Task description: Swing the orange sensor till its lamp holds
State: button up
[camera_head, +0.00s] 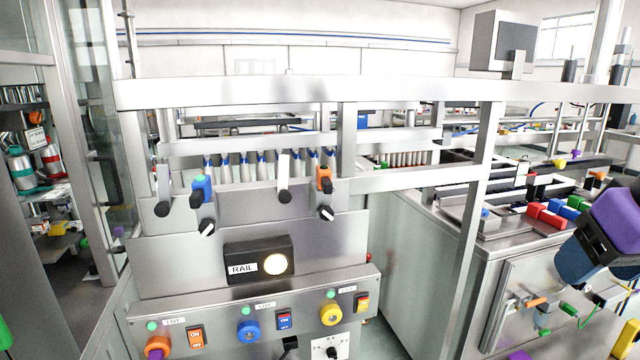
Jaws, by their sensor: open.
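The orange sensor (324,179) sits on the upper bar of the metal station, right of centre, with a dark knob (326,212) on the bracket below it. No lit lamp can be made out on it. A blue sensor (202,187) with a green light on top sits further left on the same bar. Behind them a row of white, blue-necked bottles (245,167) is partly hidden by the bar. My gripper's fingers are not seen; a purple and dark blue part, probably of my arm, shows at the right edge, well apart from the orange sensor.
A black RAIL box (258,264) has a glowing round lamp. Below it, a panel (183,323) carries coloured knobs, switches and green lights. A thick frame beam (300,92) crosses above, and an upright post (474,200) stands right of the sensors. Coloured blocks (545,216) lie at right.

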aim_at(323, 173)
jog(key=i+j+u, duration=0.25)
jog(key=i, duration=0.15)
jog(key=i+j+u, duration=0.3)
jog(key=i+l, duration=0.1)
